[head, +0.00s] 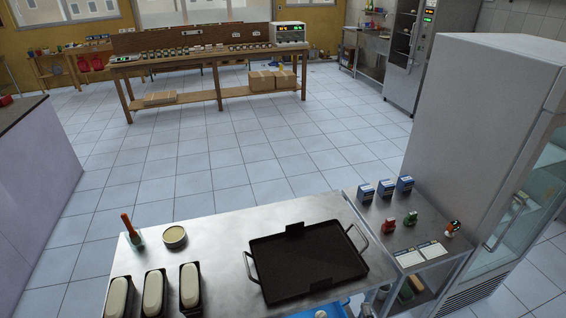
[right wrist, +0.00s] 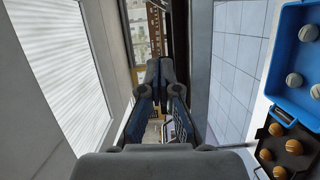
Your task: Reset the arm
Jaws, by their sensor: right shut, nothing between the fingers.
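My right gripper (right wrist: 160,68) shows in the right wrist view, with its two dark fingers brought together at the tips. It is shut and holds nothing. It points away from the wrist into the room, apart from any object. I do not see it clearly in the head view. My left gripper is in neither view. The task line names no object.
A steel table (head: 215,222) carries a black handled tray (head: 307,262), loaf tins with pale dough (head: 154,292), a round tin (head: 174,236) and a brush cup (head: 134,236). A tall fridge (head: 470,130) stands right. A blue crate (right wrist: 288,62) holds pale balls.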

